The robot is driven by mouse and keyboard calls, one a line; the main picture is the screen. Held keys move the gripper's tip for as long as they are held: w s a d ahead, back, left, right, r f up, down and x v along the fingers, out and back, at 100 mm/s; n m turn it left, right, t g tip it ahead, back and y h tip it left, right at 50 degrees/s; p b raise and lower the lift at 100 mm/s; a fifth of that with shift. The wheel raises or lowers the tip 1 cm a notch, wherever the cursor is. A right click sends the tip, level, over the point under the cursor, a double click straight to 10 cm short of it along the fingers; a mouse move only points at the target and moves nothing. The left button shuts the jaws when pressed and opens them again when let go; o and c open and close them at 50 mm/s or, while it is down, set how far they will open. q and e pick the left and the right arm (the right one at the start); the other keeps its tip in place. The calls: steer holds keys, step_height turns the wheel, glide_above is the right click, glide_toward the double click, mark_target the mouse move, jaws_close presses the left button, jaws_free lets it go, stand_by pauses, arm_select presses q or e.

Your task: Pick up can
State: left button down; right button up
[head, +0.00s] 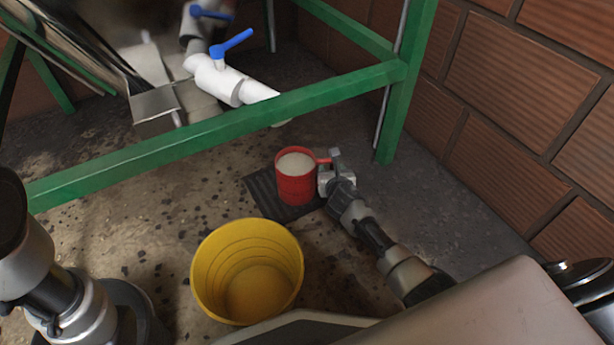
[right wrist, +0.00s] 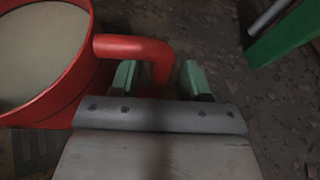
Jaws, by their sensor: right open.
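A red can (head: 296,180) stands upright on a dark ribbed mat (head: 264,190) on the floor. Its inside looks pale, and its red handle (head: 324,161) points right. In the right wrist view the can (right wrist: 75,92) fills the upper left, and its handle (right wrist: 135,48) reaches in between the fingers. My right gripper (head: 330,163) is beside the can at the handle. In the right wrist view the right gripper (right wrist: 160,80) is open, with its two green fingertips on either side of the handle. My left arm shows at the left edge, but its gripper is not visible.
A yellow bucket (head: 247,270), open and apparently empty, stands in front of the can. A green metal frame (head: 220,130) crosses behind it, with white pipes and blue valve handles (head: 232,42). A brick wall (head: 540,110) closes off the right side. Speckled floor is clear at left.

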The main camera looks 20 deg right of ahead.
steer(key=shift+r, duration=0.1)
steer(key=shift+c, duration=0.3)
jaws_close()
steer(key=shift+a, duration=0.1)
stand_by(0.8)
steer(key=shift+r, duration=0.15)
